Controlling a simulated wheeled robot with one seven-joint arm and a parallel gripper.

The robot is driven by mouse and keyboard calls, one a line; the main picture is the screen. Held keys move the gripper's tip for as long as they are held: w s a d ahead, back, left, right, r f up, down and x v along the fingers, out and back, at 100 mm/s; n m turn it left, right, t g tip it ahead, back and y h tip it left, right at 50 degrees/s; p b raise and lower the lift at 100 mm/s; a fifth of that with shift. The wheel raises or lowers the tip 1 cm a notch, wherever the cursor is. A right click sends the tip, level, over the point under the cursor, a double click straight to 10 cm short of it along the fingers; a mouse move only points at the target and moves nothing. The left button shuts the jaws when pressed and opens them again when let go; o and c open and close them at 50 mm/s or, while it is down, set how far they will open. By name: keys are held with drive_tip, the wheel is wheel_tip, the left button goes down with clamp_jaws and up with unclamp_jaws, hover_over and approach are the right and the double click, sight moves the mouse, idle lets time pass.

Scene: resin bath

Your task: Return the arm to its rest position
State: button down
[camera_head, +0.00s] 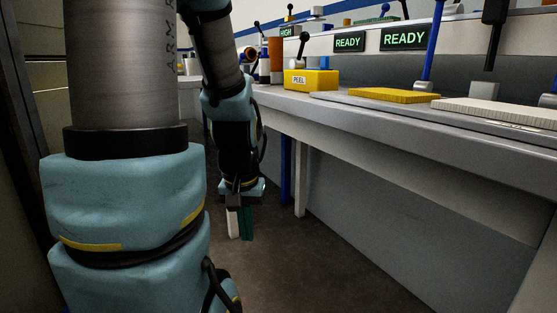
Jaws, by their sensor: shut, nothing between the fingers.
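My arm (125,190) fills the left of the view, with blue-covered joints and a dark metal link.
A long grey bench (420,122) runs along the right. On it stand a yellow box marked PEEL (311,80), a yellow slab (394,95), a white slab (495,110) and several levers. Two READY signs show behind. The floor (290,265) beneath the gripper is clear.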

wheel_tip(320, 180, up, 34)
drive_tip(key=p, duration=3.4)
drive_tip(key=shift+f, duration=0.2)
